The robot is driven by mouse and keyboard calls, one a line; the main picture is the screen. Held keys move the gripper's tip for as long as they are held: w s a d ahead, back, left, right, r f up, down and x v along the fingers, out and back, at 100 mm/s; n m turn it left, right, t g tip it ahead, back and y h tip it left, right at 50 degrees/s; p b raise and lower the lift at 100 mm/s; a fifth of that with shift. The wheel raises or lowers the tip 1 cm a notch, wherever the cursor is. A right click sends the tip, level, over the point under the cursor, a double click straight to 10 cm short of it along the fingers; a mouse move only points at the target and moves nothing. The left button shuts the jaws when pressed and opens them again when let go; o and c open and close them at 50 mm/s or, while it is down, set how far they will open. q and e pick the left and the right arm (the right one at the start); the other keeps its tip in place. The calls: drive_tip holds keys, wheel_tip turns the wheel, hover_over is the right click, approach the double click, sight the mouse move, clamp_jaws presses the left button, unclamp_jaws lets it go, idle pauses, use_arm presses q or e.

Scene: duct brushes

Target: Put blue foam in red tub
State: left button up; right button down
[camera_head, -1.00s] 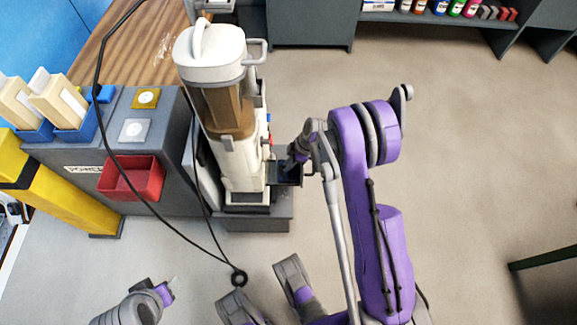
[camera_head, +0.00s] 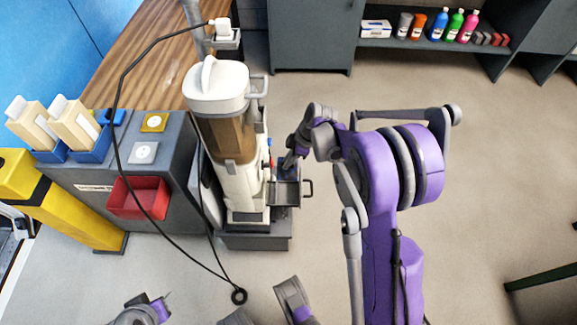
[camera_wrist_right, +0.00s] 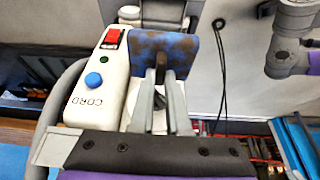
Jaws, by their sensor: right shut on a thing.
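The blue foam (camera_wrist_right: 183,46), stained brown, is between the fingers of my right gripper (camera_wrist_right: 163,75) in the right wrist view. In the head view my right gripper (camera_head: 289,160) is beside the white and brown machine, just above its open drawer, and mostly hides the foam. The red tub (camera_head: 138,212) is fixed to the front of the grey cabinet, left of the machine; its visible inside looks empty. My left gripper (camera_head: 162,306) shows only in part at the bottom edge, away from these things; its jaws are unclear.
The machine (camera_head: 238,185) stands between my right gripper and the tub. A black cord (camera_head: 117,130) hangs in front of the tub. The grey cabinet (camera_head: 88,198) carries cream blocks in blue holders and a small blue piece (camera_head: 112,117).

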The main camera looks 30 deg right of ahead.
wheel_tip(320, 180, up, 6)
drive_tip(key=p, duration=0.4)
drive_tip(key=shift+r, duration=0.25)
